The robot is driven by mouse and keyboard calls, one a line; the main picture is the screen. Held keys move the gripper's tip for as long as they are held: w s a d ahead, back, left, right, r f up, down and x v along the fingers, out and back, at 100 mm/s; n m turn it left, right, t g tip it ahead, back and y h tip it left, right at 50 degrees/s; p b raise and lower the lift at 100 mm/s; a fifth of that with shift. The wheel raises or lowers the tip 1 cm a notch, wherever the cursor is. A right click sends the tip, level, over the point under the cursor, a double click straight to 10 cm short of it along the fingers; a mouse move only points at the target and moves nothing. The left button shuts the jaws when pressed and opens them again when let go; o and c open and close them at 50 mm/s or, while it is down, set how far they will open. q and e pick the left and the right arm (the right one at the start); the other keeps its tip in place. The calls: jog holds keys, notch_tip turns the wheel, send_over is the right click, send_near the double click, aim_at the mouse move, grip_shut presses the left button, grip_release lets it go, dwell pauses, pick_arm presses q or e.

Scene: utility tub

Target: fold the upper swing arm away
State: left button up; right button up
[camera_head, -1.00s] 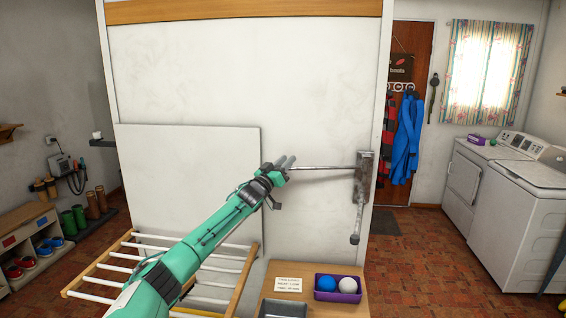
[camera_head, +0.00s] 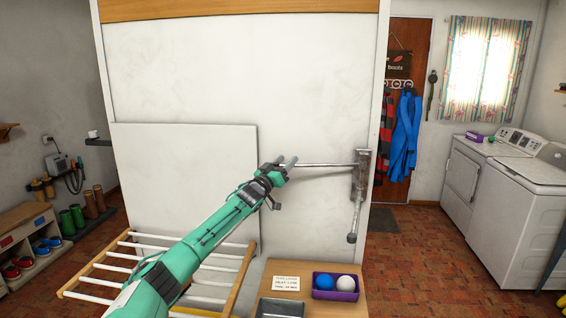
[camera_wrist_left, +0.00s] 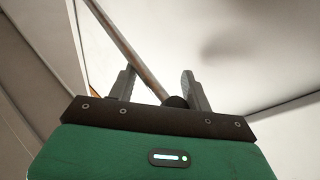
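The upper swing arm (camera_head: 325,165) is a thin metal rod. It sticks out leftward, nearly level, from a grey wall bracket (camera_head: 361,176) on the white panel. A second, lower arm (camera_head: 356,215) hangs down from the same bracket. My left gripper (camera_head: 286,162) is at the upper arm's free left end. In the left wrist view, the gripper's fingers (camera_wrist_left: 158,86) stand apart, with the rod (camera_wrist_left: 130,48) and its dark end knob (camera_wrist_left: 175,101) showing between them. I cannot tell whether either finger touches the rod. My right gripper is not in view.
A wooden drying rack (camera_head: 125,262) stands low at the left. Below the bracket, a wooden top (camera_head: 301,267) holds a purple tray (camera_head: 318,292) with a blue and a white ball, a card and a grey tray. The panel around the rod is clear.

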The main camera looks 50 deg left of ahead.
pick_arm(q)
jog(key=shift+d+f, duration=0.2)
jog(key=shift+f, duration=0.15)
jog(key=shift+s+d+f+b, duration=0.2)
jog(key=shift+s+f+b, duration=0.25)
jog(key=shift+s, duration=0.05)
jog(key=a+b+v, duration=0.1)
jog(key=b+v, duration=0.3)
jog(key=v, duration=0.8)
jog(key=shift+s+d+r+b, duration=0.25)
jog(key=shift+s+r+b, duration=0.1)
jog(key=shift+r, duration=0.05)
